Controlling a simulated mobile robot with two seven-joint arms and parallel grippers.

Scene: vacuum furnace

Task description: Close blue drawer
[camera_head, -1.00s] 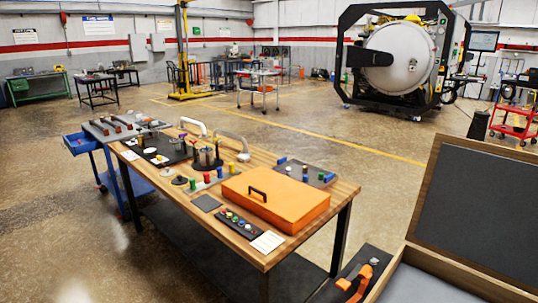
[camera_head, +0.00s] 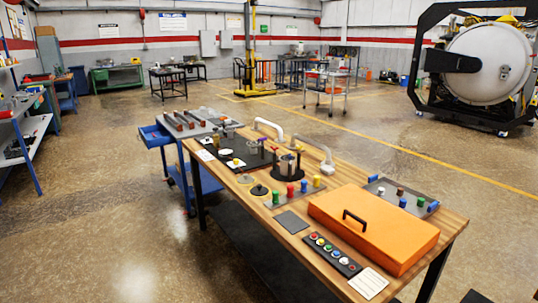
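A blue cart (camera_head: 178,180) stands at the far left end of the wooden workbench. Its blue drawer (camera_head: 153,136) sticks out to the left below the grey top, so it looks open. The inside of the drawer is too small to make out. Neither of my grippers is in view.
The wooden workbench (camera_head: 440,214) carries an orange case (camera_head: 375,228), a button panel (camera_head: 332,254) and several coloured pegs. A blue shelf (camera_head: 20,145) stands at the left edge. The floor (camera_head: 90,220) left of the bench and cart is clear. A furnace (camera_head: 488,65) stands at the back right.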

